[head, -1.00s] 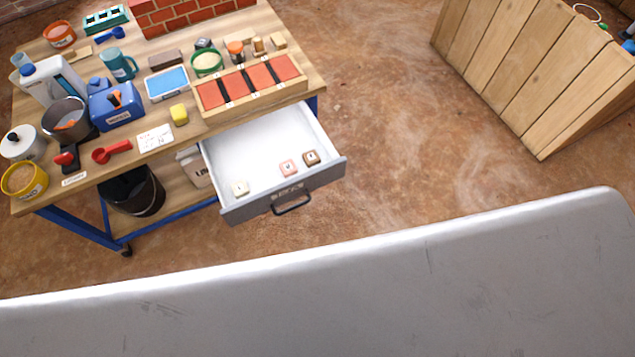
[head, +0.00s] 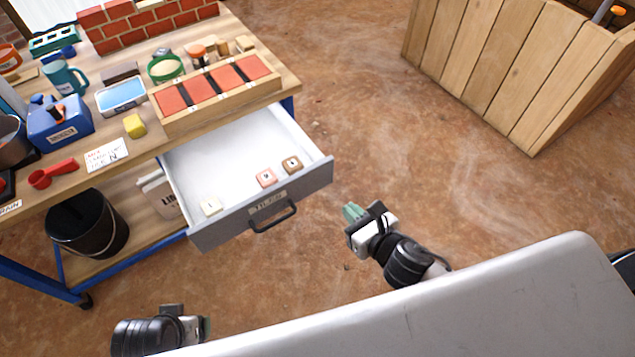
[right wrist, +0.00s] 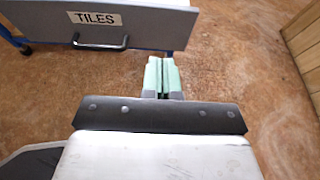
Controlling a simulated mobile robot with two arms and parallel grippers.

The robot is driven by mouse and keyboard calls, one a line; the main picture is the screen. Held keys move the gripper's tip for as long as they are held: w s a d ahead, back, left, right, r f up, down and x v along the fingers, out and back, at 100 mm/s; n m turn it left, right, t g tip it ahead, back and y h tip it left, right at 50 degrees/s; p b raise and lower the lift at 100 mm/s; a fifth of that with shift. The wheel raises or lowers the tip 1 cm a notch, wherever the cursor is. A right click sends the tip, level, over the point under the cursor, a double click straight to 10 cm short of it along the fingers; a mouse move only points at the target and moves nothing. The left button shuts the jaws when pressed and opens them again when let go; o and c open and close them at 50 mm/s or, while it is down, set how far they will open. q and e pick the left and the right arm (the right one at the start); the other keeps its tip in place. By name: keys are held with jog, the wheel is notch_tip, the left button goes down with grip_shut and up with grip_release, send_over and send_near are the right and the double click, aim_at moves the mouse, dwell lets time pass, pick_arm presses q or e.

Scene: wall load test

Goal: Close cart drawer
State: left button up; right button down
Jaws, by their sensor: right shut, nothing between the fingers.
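The cart drawer (head: 262,208) is pulled out of the wooden-topped cart (head: 226,57). It has a grey front, a dark bar handle (head: 273,217) and a white inside with three small tiles. In the right wrist view the drawer front (right wrist: 150,22) reads TILES. My right gripper (head: 352,213) is shut and empty, to the right of the drawer front and apart from it. Its green fingertips (right wrist: 162,75) show together in the right wrist view, to the right of the handle. My left gripper (head: 205,328) is at the bottom left; its fingers are mostly hidden.
The cart top holds a tray of red tiles (head: 215,92), a blue box (head: 60,122), a red scoop (head: 52,173) and a yellow block (head: 134,125). A black bucket (head: 87,225) stands on the lower shelf. A wooden crate (head: 510,70) stands at upper right. Floor between is clear.

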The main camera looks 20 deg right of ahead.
jog(key=b, duration=0.1)
send_near(311, 172)
jog(key=f, duration=0.2)
jog(key=x, duration=0.3)
jog(key=r+b+x, duration=0.1)
jog(key=x, duration=0.2)
jog(key=shift+w+r, duration=0.2)
pick_arm(q)
jog(key=shift+b+v, duration=0.3)
jog(key=shift+v, duration=1.9)
pick_arm(e)
jog(key=shift+w+a, duration=0.2)
jog(key=shift+w, duration=0.2)
pick_arm(q)
jog(key=shift+s+a, duration=0.1)
pick_arm(e)
jog(key=shift+w, duration=0.1)
